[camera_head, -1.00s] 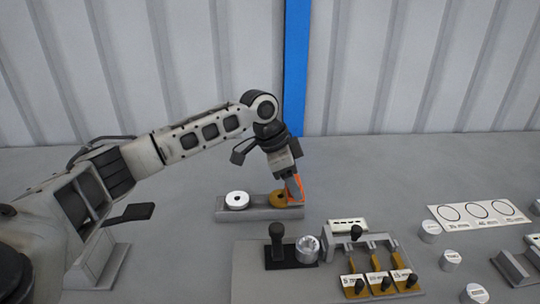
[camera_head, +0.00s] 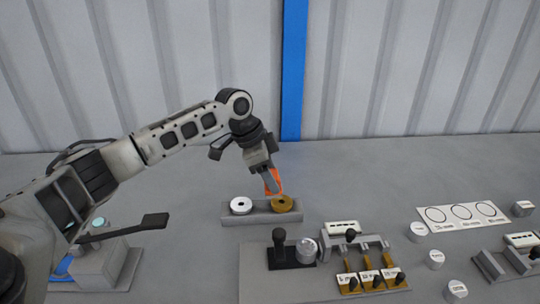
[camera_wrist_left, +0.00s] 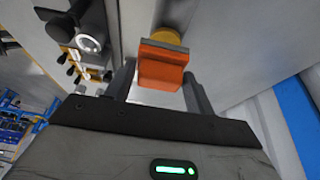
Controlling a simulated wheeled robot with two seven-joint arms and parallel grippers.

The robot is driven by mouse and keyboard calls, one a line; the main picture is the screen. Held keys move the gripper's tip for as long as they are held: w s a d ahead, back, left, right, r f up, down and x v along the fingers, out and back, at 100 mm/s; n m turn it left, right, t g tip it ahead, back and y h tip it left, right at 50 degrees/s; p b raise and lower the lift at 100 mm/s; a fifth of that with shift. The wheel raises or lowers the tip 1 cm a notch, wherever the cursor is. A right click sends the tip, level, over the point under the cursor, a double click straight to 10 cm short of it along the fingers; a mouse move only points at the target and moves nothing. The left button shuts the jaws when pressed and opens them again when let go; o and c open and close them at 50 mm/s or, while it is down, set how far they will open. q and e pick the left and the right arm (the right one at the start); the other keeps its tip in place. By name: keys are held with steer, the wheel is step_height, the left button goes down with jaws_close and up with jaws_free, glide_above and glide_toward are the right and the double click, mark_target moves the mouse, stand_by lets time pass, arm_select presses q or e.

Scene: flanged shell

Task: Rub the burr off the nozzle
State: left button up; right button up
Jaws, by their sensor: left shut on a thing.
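My left gripper (camera_head: 272,183) is shut on an orange block (camera_wrist_left: 162,66) with a grey edge. The block also shows in the head view (camera_head: 273,181), just behind and above a brass ring (camera_head: 284,203). The ring sits on a low grey stand (camera_head: 262,217) beside a white ring (camera_head: 241,205). I cannot tell whether block and brass ring touch. A silver round part with a hole (camera_head: 306,250), possibly the nozzle, sits in a fixture with a black knob (camera_head: 279,238). It shows in the wrist view (camera_wrist_left: 89,43). No burr can be made out. My right gripper is out of view.
A white card with circles (camera_head: 462,217) and several small labelled cylinders (camera_head: 436,259) lie to the right. A grey box with a cyan top (camera_head: 98,222) is at left. The back of the table is clear.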

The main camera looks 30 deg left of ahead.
arm_select(q)
steer(key=shift+r, duration=1.8)
